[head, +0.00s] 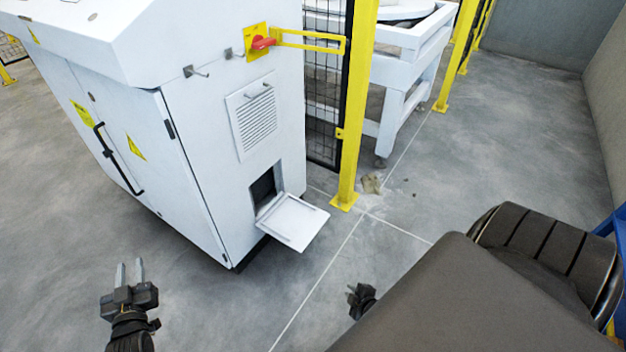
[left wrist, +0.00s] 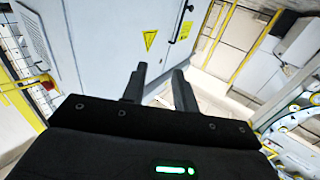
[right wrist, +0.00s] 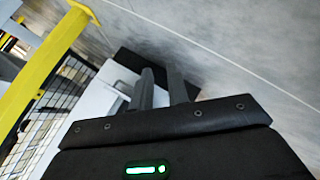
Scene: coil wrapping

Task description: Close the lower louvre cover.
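The lower louvre cover (head: 296,222) is a white panel hanging open, tilted outward from the lower part of the white cabinet (head: 205,130). A thin bar runs along it. The dark opening (head: 263,189) behind it is uncovered. My left gripper (head: 130,271) is open and empty, low in front of the cabinet's door side, away from the cover. My right gripper (head: 357,292) is below and right of the cover, apart from it. In the right wrist view its fingers (right wrist: 160,76) stand apart with nothing between them. A white panel with a handle (right wrist: 97,92) behind them may be the cover.
An upper louvre cover (head: 257,120) sits shut above the opening. A red switch (head: 262,43) and a yellow bracket are higher up. A yellow post (head: 353,120) with mesh fence stands right of the cabinet. Bare floor (head: 330,270) lies in front of the cover.

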